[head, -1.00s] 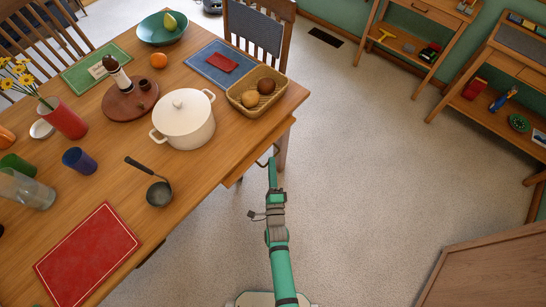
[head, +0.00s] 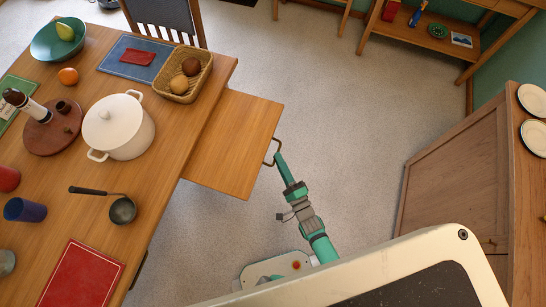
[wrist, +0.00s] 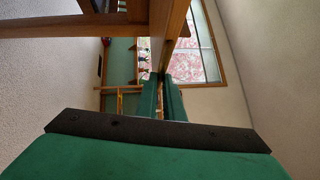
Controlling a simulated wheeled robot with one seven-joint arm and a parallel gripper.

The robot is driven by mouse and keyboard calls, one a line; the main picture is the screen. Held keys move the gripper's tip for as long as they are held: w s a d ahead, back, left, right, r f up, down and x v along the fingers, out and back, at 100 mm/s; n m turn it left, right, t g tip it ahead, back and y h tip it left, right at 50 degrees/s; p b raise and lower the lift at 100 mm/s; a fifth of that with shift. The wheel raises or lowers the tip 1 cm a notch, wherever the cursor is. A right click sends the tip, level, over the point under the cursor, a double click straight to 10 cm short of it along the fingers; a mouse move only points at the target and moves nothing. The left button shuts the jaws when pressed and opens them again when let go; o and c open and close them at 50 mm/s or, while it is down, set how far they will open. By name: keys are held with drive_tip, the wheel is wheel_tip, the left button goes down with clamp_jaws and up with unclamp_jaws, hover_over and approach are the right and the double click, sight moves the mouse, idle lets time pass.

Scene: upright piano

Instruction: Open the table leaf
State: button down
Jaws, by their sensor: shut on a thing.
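The table leaf (head: 236,140) is a flat wooden panel that sticks well out from under the right side of the wooden table (head: 165,185). A thin bent handle (head: 274,143) is on its outer edge. My gripper (head: 278,158) is shut on the handle, with the arm reaching up from below. In the wrist view my green fingers (wrist: 165,97) are close together beside the wooden edge of the leaf (wrist: 172,35). The handle between the fingers is hard to make out there.
On the table are a white pot (head: 120,128), a bread basket (head: 184,75), a ladle (head: 122,209) and a red placemat (head: 82,284). A chair (head: 165,20) stands at the far end. A wooden cabinet (head: 460,180) is on the right. Carpet between leaf and cabinet is clear.

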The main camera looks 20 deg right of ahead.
drive_tip(key=c, duration=2.2)
unclamp_jaws()
drive_tip(key=s, duration=0.3)
drive_tip(key=s+d+f, duration=0.1)
drive_tip(key=s, duration=0.6)
drive_tip(key=shift+s+d+f, duration=0.2)
drive_tip(key=shift+s+d, duration=0.15)
drive_tip(key=s+a+r+n+g+h, duration=0.1)
drive_tip(key=s+a+r+n, duration=0.2)
drive_tip(key=r+n, duration=0.3)
drive_tip(key=s+a+r+n+g+h, duration=0.1)
drive_tip(key=s+a+r+n, duration=0.2)
drive_tip(key=a+r+n, duration=0.3)
drive_tip(key=s+a+r+n+g+h, duration=0.1)
drive_tip(key=s+a+r+n, duration=0.3)
drive_tip(key=r, duration=0.3)
drive_tip(key=shift+a+r+n+g, duration=0.15)
drive_tip(key=shift+a+n+g, duration=0.35)
drive_tip(key=shift+n, duration=0.4)
